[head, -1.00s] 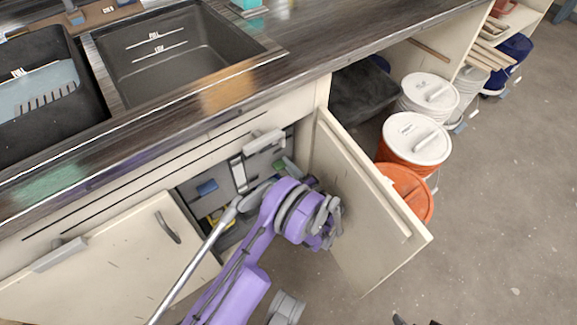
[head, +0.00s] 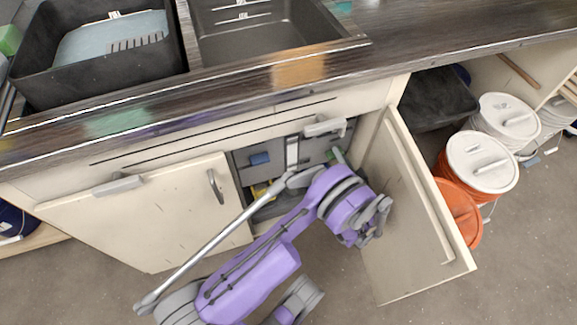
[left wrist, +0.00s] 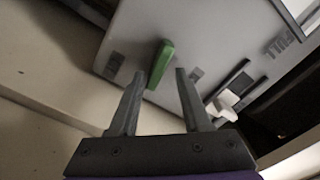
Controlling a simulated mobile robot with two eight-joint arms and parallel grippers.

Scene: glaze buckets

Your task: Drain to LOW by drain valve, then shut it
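A green handle (left wrist: 161,64) stands out from a grey panel (left wrist: 190,30) inside the open cabinet; a bit of green also shows in the head view (head: 338,154). My left gripper (left wrist: 160,73) is open and empty, its two fingers apart and pointing at the green handle. I cannot tell whether they touch it. In the head view my purple left arm reaches into the cabinet and its fingertips are hidden. The left basin (head: 38,82) holds pale liquid (head: 100,45); its level marks are hard to read. My right gripper is not in view.
The open cabinet door (head: 415,215) stands right of my left arm; the left door (head: 140,215) is shut. A white-lidded orange bucket (head: 480,162) and a white bucket (head: 507,118) stand under the counter at right. A white part (left wrist: 222,107) sits beside the handle.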

